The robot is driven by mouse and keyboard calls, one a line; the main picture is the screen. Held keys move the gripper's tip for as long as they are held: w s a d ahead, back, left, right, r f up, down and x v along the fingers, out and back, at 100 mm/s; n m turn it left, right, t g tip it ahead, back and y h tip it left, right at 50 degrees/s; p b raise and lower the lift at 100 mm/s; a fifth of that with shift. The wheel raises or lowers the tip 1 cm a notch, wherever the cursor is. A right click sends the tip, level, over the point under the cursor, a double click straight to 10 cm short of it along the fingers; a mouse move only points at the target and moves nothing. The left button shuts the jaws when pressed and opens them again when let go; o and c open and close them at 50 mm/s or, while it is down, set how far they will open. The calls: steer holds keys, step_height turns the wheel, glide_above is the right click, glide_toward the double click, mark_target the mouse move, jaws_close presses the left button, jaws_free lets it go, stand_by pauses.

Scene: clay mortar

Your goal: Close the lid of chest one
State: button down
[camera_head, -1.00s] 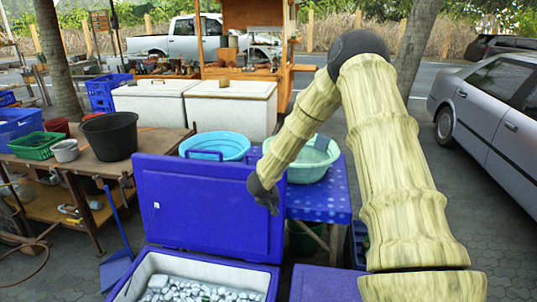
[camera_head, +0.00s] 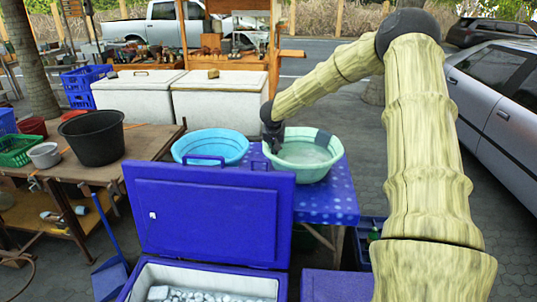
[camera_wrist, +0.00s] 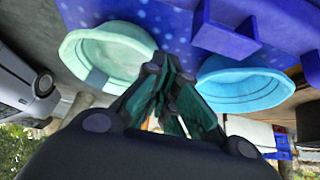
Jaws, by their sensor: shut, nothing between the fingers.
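A blue chest (camera_head: 143,292) stands at the bottom of the head view with its blue lid (camera_head: 205,215) raised upright. The label "one" is not visible; this is the only chest seen open. Pale lumps lie inside its white liner. My gripper (camera_head: 271,143) is shut and empty, above the lid's top edge near its right end, seemingly beyond it, and overlaps the left rim of the green basin. In the wrist view my closed fingers (camera_wrist: 165,72) show between the two basins, with a blue handle-like part (camera_wrist: 225,38) above them.
A blue basin (camera_head: 210,136) and a green basin (camera_head: 304,173) sit on a blue dotted table (camera_head: 330,205) behind the lid. A closed blue top (camera_head: 335,286) is at the right. A wooden table (camera_head: 135,148) with a black tub (camera_head: 92,138) stands left.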

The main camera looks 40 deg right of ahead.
step_height(320, 180, down, 8)
steer(key=p, duration=0.3)
steer(key=shift+w+d+r, duration=0.15)
steer(key=shift+w+d, duration=0.15)
steer(key=shift+w, duration=0.1)
stand_by(0.8)
steer(key=shift+a, duration=0.2)
